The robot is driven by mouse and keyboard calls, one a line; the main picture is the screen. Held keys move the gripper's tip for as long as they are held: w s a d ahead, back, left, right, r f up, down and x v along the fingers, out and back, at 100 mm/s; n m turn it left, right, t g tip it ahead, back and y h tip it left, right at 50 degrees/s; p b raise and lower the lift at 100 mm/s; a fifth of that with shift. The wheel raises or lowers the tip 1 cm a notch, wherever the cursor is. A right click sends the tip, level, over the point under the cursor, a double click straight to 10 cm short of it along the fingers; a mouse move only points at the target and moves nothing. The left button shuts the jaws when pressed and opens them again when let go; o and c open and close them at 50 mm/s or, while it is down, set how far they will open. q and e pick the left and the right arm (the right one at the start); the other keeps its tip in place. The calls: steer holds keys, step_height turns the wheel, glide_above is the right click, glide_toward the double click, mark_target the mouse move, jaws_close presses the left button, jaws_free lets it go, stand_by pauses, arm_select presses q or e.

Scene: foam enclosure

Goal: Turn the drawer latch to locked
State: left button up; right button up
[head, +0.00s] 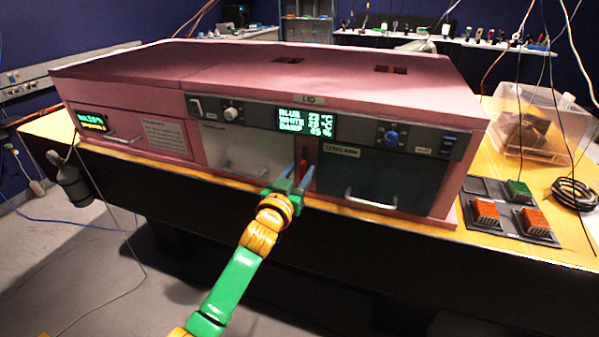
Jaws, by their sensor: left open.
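A pink foam enclosure (230,58) stands on a long table. On its front, a small red latch (303,166) sits on the narrow strip between the white front (222,142) and the dark drawer front (385,178). The latch looks roughly upright, but its lower part is hidden by my gripper. My left gripper (298,174) is open at the latch, with one blue finger on each side of it. I cannot tell whether the fingers touch it. My right gripper is not in view.
A grey control panel (360,128) with a display and knobs runs above the fronts. Bar handles (370,199) stick out below. At right are a tray (535,238) with green and orange blocks, a clear bin (530,150) and a coiled black cable (573,193).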

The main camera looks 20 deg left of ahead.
arm_select(q)
jaws_close()
steer(key=shift+n, duration=0.3)
steer(key=shift+a+f+n+p, duration=0.25)
steer(key=shift+n+p, duration=0.35)
steer(key=shift+n, duration=2.3)
steer(key=shift+a+f+n+p, duration=0.25)
steer(key=shift+n+p, duration=0.4)
steer(key=shift+n, duration=2.25)
steer(key=shift+a+f+n+p, duration=0.2)
steer(key=shift+n+p, duration=0.4)
steer(key=shift+n, duration=2.3)
steer(key=shift+f, duration=0.1)
jaws_free()
